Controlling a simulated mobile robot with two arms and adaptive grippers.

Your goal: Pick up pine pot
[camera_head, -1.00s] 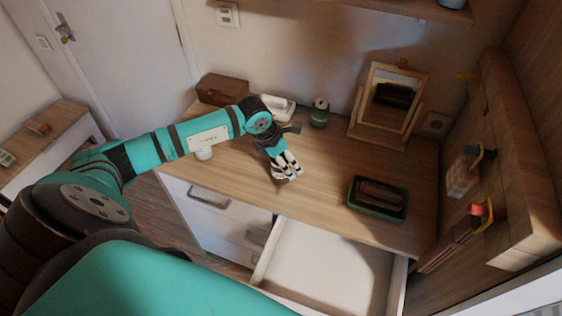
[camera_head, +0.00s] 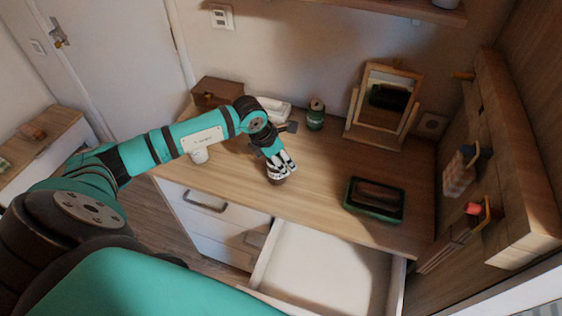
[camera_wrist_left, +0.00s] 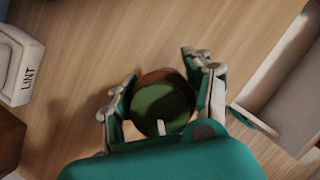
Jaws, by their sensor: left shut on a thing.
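The pine pot, a small round brown pot with a dark green top (camera_wrist_left: 160,104), sits between the fingers of my left gripper in the left wrist view. In the head view, only a small brown part of the pot (camera_head: 276,180) shows under the fingers, above the wooden desk top. My left gripper (camera_head: 279,173) points down and is shut on the pot. Its fingers lie on both sides of the pot in the wrist view. I cannot tell whether the pot still touches the desk. My right gripper is not in view.
An open, empty-looking white drawer (camera_head: 320,268) juts out below the desk (camera_head: 320,205). A green tray (camera_head: 375,214) lies at right, with a standing mirror (camera_head: 384,105) behind. A green jar (camera_head: 316,115), white box (camera_head: 271,108) and brown box (camera_head: 216,93) stand at the back.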

